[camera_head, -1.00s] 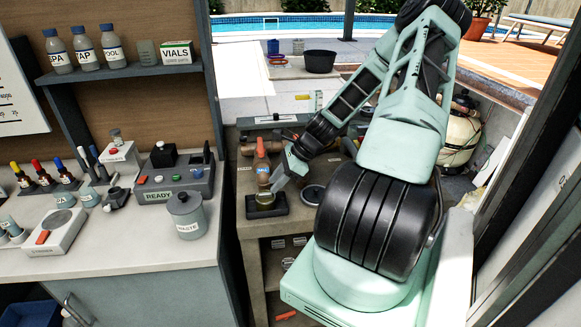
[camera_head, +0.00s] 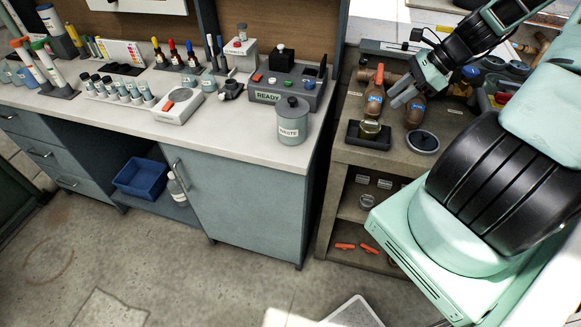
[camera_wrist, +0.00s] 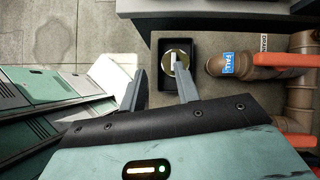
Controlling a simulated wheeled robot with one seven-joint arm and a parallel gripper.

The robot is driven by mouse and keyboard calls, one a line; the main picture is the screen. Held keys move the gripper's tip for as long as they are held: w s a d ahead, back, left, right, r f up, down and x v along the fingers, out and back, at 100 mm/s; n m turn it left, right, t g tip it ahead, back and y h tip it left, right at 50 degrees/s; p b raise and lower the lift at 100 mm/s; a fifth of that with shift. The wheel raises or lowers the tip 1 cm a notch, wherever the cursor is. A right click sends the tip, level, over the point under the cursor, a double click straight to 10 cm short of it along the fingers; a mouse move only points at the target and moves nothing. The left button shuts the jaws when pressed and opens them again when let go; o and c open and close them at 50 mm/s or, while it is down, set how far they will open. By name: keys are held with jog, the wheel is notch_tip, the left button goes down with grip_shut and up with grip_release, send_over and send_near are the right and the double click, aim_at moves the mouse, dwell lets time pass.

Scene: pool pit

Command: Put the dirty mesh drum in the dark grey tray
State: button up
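A dark grey tray (camera_head: 352,138) sits on the top of the brown bench, near its left end. A small brownish-gold round drum (camera_head: 370,127) stands upright inside it; its mesh is too small to make out. The wrist view shows the tray (camera_wrist: 158,84) and the drum (camera_wrist: 175,55) from above, with the drum within the tray's rim. My gripper (camera_head: 396,97) is above and to the right of the drum in the head view. In the wrist view my gripper (camera_wrist: 160,70) has its two fingers apart with nothing between them; one fingertip overlaps the drum's picture.
Brown pipes with orange handles and blue labels (camera_head: 374,100) stand behind the tray. A round dark-faced disc (camera_head: 422,141) lies to its right. A waste pot (camera_head: 292,122) stands on the left counter, across a gap. A blue bin (camera_head: 140,178) sits below; the floor ahead is mostly clear.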

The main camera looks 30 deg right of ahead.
jog(key=w+a+r+n+g+h, duration=0.1)
jog(key=a+r+n+g, duration=0.15)
jog(key=a+n, duration=0.8)
jog(key=w+a+r+n+g+h, duration=0.1)
jog(key=a+r+n+g, duration=0.35)
jog(key=a, duration=1.15)
jog(key=s+a+r+n+t+h, duration=0.2)
jog(key=s+a+n, duration=1.3)
jog(key=n, duration=0.3)
jog(key=shift+s+a+h, duration=0.2)
jog(key=shift+a+h, duration=0.1)
jog(key=shift+a, duration=0.15)
notch_tip(320, 180, down, 3)
jog(key=b, duration=0.3)
jog(key=shift+f, duration=0.2)
